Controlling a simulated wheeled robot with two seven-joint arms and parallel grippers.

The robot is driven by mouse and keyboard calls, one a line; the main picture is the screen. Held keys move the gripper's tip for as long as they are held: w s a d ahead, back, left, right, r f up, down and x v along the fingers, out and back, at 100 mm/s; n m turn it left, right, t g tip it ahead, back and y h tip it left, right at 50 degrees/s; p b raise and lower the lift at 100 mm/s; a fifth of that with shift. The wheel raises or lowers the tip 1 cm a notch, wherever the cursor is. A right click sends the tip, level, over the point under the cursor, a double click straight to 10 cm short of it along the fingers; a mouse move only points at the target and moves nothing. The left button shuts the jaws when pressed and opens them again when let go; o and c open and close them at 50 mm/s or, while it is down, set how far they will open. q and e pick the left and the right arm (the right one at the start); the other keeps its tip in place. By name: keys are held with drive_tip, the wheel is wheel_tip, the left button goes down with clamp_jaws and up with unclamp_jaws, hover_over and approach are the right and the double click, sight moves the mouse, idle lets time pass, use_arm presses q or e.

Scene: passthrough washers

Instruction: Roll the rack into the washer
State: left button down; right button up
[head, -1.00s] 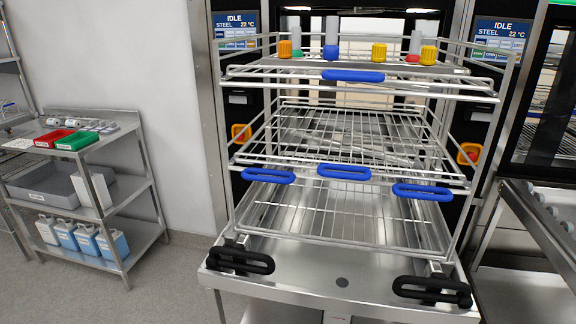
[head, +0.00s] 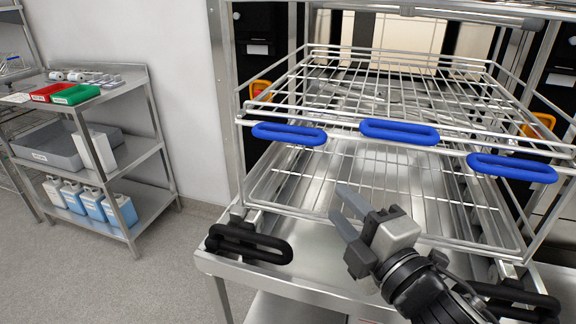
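The wire rack (head: 395,108) stands on a steel trolley (head: 310,275) in front of the washer opening. The trolley has black handles, left (head: 250,243) and right (head: 515,300), the right one partly behind my arm. My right gripper (head: 345,207) is open and empty, fingers pointing left, over the trolley deck and the rack's lower front, below the blue handles. My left gripper is not in view.
The washer's dark front panels (head: 262,45) flank the rack. A steel shelf cart (head: 110,160) with red (head: 52,92) and green (head: 76,94) trays, a grey bin and blue-liquid bottles stands at left. Floor (head: 175,275) between cart and trolley is clear.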

sight(293, 142)
drive_tip(key=w+a+r+n, duration=0.1)
drive_tip(key=w+a, duration=0.1)
drive_tip(key=w, duration=0.2)
drive_tip(key=w+a+r+n+y, duration=0.1)
drive_tip(key=w+a+r, duration=0.1)
drive_tip(key=w, duration=0.3)
drive_tip(key=w+a+r+n+p, duration=0.1)
drive_tip(key=w+a+r, duration=0.1)
drive_tip(key=w+a, duration=0.2)
drive_tip(key=shift+w+t, duration=0.2)
drive_tip(key=shift+t, duration=0.1)
clamp_jaws()
